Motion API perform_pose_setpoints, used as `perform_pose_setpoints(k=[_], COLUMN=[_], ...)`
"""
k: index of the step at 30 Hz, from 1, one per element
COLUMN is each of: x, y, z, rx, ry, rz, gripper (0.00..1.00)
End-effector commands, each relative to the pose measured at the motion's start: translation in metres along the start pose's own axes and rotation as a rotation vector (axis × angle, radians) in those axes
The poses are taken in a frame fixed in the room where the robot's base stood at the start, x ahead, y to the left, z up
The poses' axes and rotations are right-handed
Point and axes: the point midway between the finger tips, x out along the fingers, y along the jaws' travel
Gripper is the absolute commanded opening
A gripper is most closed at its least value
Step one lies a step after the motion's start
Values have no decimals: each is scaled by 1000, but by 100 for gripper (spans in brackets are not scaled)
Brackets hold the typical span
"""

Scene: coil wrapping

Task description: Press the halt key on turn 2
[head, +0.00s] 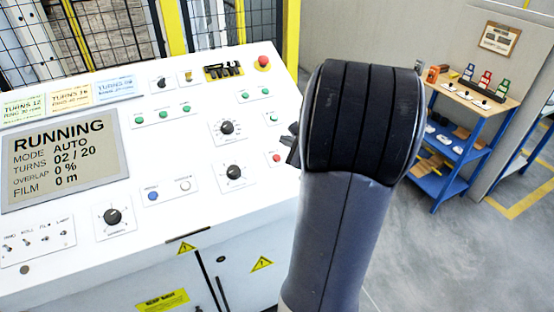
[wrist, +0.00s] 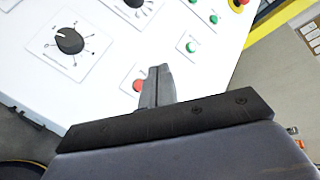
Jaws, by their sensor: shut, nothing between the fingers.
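The white control panel (head: 75,238) has a display (head: 65,158) reading RUNNING, mode AUTO, turns 02 / 20, overlap 0 %, film 0 m.
A red mushroom button (head: 263,62) stands at the panel's far right corner. Green keys (head: 272,118) and dials (head: 227,127) are close to the red key. A blue shelf (head: 460,140) stands at the right. Open floor (head: 420,260) lies between.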

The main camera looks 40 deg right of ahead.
Motion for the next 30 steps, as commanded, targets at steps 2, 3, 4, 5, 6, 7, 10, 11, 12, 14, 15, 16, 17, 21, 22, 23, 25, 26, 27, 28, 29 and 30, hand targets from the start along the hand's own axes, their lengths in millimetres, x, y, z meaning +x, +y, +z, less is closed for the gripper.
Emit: perform_pose_setpoints(k=[2, 3, 4, 5, 6, 7, 10, 11, 12, 14, 15, 16, 17, 21, 22, 23, 25, 26, 27, 28, 29, 30], x=[8, 12, 15, 18, 23, 26, 36, 38, 41, 45, 47, 48, 49, 51, 51, 51, 51, 51, 51, 51, 51, 51], y=[8, 12, 14, 16, 20, 22, 29, 31, 33, 36, 37, 38, 38, 38, 38, 38, 37, 37, 37, 37, 37, 37], z=[-7, -10, -12, -15, -18, -20, -28, -30, -32, -34, -35, -36, -36, -37, -37, -37, -37, -37, -37, -37, -37, -37], rx=[1, 1, 2, 1, 0, 0, 1, -1, -1, -1, -1, -1, -2, -1, -1, -1, -1, -1, 0, 0, 0, 0], ry=[0, 0, -1, -1, -1, -1, -1, -1, -1, -1, -1, -1, -1, -1, -1, -1, -1, -1, -1, -1, -1, -1], rz=[2, 3, 3, 3, 3, 3, 1, 0, 0, 1, 1, 1, 1, 1, 1, 1, 1, 1, 1, 1, 1, 1], gripper=[0, 0, 0, 0, 0, 0, 0, 0, 0, 0, 0, 0, 0, 0, 0, 0, 0, 0, 0, 0, 0, 0])
